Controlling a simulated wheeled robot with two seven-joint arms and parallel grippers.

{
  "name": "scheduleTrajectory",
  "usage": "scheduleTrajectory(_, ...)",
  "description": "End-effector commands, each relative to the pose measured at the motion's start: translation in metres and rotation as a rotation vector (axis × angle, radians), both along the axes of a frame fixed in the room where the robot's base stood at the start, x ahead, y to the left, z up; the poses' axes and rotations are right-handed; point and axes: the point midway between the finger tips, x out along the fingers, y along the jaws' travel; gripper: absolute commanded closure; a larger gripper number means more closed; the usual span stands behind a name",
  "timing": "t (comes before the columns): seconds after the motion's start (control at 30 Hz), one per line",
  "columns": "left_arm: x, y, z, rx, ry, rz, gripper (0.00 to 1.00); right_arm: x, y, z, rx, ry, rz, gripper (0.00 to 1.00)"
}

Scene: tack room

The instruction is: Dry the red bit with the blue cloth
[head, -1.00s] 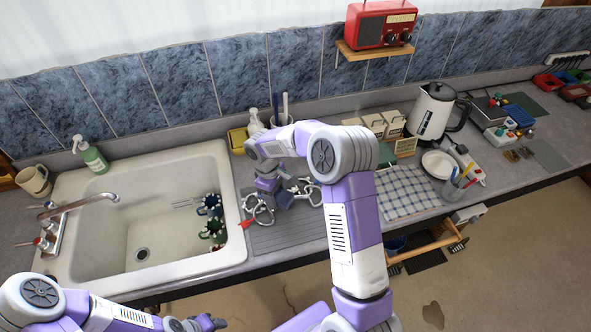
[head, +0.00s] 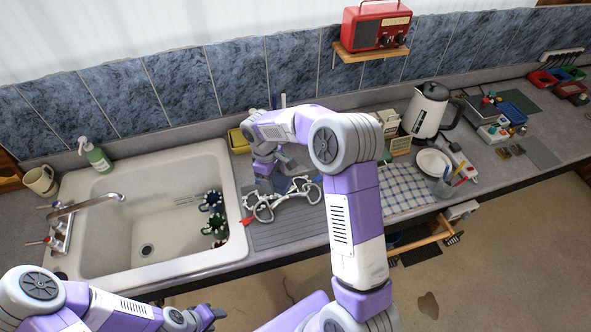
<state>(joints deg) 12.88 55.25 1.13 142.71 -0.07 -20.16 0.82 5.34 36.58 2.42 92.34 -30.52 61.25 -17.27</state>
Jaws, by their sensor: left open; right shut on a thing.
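Several metal bits with pale rings (head: 264,213) lie on the grooved drainboard right of the sink. A red piece (head: 246,221) shows at their left end, which I take to be the red bit; how much of the cluster belongs to it I cannot tell. My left gripper (head: 213,316) is open and empty in front of the counter.
The white sink (head: 100,268) at left holds dark green and blue items (head: 213,215). A checked cloth (head: 405,190), a white plate (head: 433,162) and a kettle (head: 427,110) stand to the right. A yellow container (head: 238,141) is behind the drainboard.

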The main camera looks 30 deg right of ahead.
Motion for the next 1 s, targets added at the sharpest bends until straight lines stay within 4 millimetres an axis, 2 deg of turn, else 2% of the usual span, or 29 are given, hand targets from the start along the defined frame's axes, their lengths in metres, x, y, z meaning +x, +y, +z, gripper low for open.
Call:
scheduleTrajectory(0.23,0.000,0.000,0.002,0.000,0.000,0.000,0.55,-0.005,0.002,0.005,0.000,0.000,0.001,0.69)
scheduleTrajectory(0.7,0.000,0.000,0.018,0.000,0.000,0.000,0.55,-0.056,0.016,0.052,0.001,-0.001,0.000,0.69)
scheduleTrajectory(1.0,0.000,0.000,0.021,0.000,0.000,0.000,0.55,-0.068,0.019,0.060,0.000,0.000,0.001,0.69)
